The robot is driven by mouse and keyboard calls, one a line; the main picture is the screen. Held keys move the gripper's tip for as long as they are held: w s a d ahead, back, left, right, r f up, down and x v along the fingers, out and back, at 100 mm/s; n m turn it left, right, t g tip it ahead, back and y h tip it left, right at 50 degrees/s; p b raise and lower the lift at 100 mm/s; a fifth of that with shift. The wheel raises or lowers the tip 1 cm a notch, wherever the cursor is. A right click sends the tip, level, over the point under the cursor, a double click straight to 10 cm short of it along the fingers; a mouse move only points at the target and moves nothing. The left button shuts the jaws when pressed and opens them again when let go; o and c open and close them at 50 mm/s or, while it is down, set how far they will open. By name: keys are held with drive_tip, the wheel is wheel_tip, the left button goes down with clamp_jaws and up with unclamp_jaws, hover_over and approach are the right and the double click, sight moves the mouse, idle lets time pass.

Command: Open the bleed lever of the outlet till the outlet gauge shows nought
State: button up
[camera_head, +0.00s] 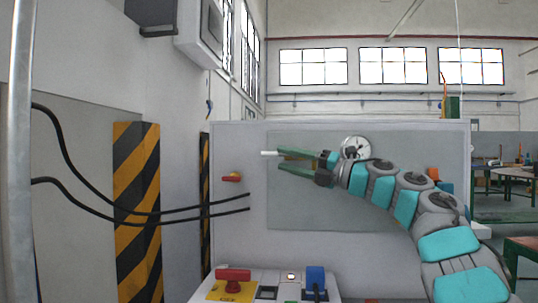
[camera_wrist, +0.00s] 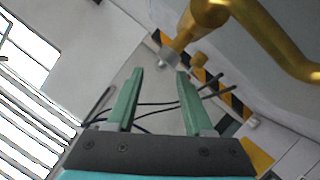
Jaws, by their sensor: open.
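My gripper (camera_head: 279,160), with green fingers, is open in front of the grey panel in the head view. A short white rod (camera_head: 268,153) shows beside its upper fingertip; I cannot tell whether they touch. The wrist view shows my open gripper (camera_wrist: 160,73) with nothing clearly held. Just beyond its tips is a brass pipe (camera_wrist: 204,16) with a fitting and a pale grey end piece (camera_wrist: 168,57). I cannot tell for sure which part is the bleed lever. A round white gauge (camera_head: 355,144) is partly hidden behind my arm; its reading is too small to tell.
A small red handle (camera_head: 231,177) sits on the panel left of my gripper. Below are a red handle (camera_head: 233,274) on a yellow plate and a blue part (camera_head: 316,276). Black cables (camera_head: 130,211) cross at left, before a striped post (camera_head: 137,180).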

sight(278, 156)
drive_tip(key=p+x, duration=0.1)
drive_tip(key=x, duration=0.2)
drive_tip(key=shift+w+a+r, duration=0.1)
drive_tip(key=shift+a+r, duration=0.15)
drive_tip(key=shift+a, duration=0.1)
drive_tip(key=shift+w+a+p, duration=0.35)
drive_tip(key=shift+a+p, duration=0.05)
drive_tip(key=shift+a, duration=0.25)
clamp_jaws()
idle(0.7)
